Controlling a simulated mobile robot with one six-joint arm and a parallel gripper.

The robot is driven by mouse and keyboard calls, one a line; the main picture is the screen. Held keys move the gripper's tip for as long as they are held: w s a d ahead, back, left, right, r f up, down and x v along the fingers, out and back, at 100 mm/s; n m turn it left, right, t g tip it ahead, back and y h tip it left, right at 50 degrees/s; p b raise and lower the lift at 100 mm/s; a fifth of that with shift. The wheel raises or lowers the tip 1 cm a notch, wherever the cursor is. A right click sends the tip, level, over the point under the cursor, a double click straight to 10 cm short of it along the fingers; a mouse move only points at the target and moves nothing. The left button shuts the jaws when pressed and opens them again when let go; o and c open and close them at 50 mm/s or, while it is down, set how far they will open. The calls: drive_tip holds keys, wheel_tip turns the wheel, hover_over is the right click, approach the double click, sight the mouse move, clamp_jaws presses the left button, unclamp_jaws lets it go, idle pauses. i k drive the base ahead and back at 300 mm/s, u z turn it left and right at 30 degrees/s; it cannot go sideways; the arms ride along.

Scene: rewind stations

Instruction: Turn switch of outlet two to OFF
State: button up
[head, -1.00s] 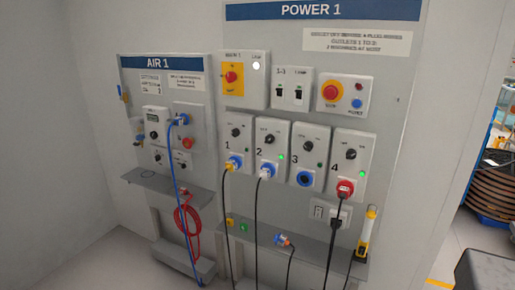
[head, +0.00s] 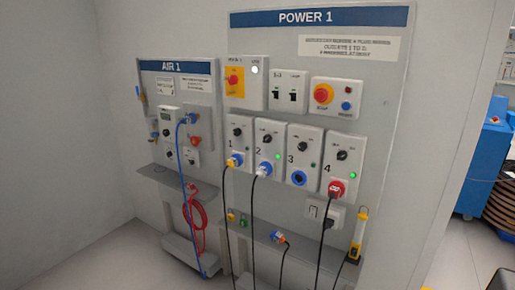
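Outlet two (head: 269,155) is the second grey box in the row on the POWER 1 panel. Its black rotary switch (head: 267,139) sits near the top, under small print too blurred to read. A green lamp (head: 278,157) on it is lit. A plug with a white body and blue collar (head: 264,169) sits in its socket, with a cable hanging down. My gripper is not in view.
Outlets one (head: 238,148), three (head: 303,157) and four (head: 342,165) flank it; one and four hold plugs. A shelf (head: 305,248) juts out below. The AIR 1 panel (head: 176,110) stands left. Grey floor shows at the lower left.

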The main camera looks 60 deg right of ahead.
sight(266, 138)
drive_tip(key=z, duration=0.3)
drive_tip(key=k, duration=0.9)
drive_tip(key=z, duration=0.25)
drive_tip(key=i, duration=0.75)
drive_tip(key=u, duration=0.05)
